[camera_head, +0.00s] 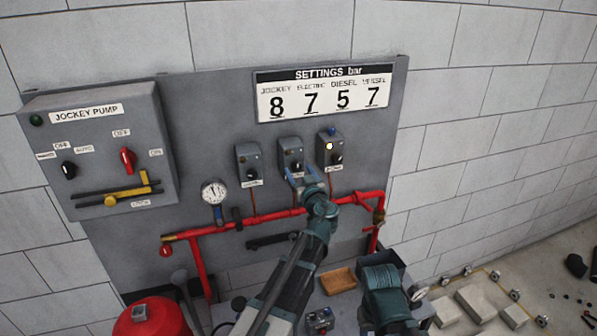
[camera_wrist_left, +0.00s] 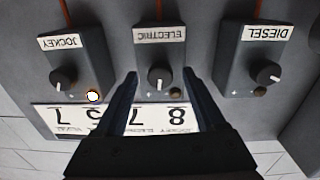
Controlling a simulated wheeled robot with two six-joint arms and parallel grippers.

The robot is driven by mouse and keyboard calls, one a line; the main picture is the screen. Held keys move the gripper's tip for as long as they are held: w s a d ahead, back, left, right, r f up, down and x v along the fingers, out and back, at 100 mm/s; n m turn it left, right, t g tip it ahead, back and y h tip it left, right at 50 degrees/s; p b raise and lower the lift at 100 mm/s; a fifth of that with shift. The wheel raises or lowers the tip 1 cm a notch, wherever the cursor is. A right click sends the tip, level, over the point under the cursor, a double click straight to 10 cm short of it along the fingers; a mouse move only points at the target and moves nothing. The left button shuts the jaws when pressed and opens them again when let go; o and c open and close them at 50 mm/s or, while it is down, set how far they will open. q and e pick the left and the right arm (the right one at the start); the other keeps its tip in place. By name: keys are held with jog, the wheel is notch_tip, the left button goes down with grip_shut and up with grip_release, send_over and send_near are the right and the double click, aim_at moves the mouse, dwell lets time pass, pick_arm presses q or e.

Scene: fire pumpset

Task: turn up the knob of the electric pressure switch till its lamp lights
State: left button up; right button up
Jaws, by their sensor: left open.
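The electric pressure switch (camera_head: 290,148) is the middle of three small grey boxes on the panel. The left wrist view, upside down, shows its ELECTRIC label (camera_wrist_left: 159,34), black knob (camera_wrist_left: 159,80) with a white pointer mark, and unlit brownish lamp (camera_wrist_left: 176,92). My left gripper (camera_head: 297,172) is in front of the box's lower part in the head view. In the wrist view its open fingers (camera_wrist_left: 160,75) stand on both sides of the knob, with gaps; I cannot tell whether they reach its depth. My right gripper's fingers are not in view.
The JOCKEY switch (camera_head: 330,150), its lamp lit, and the DIESEL switch (camera_head: 249,162), its lamp unlit, flank the electric one. The settings sign (camera_head: 331,90) is above, listing electric 7. Red pipe (camera_head: 262,217) and a gauge (camera_head: 213,191) are below. The jockey pump box (camera_head: 100,150) is left.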

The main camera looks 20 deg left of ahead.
pick_arm(q)
jog(key=shift+w+a, duration=0.25)
jog(key=shift+w, duration=0.1)
grip_shut()
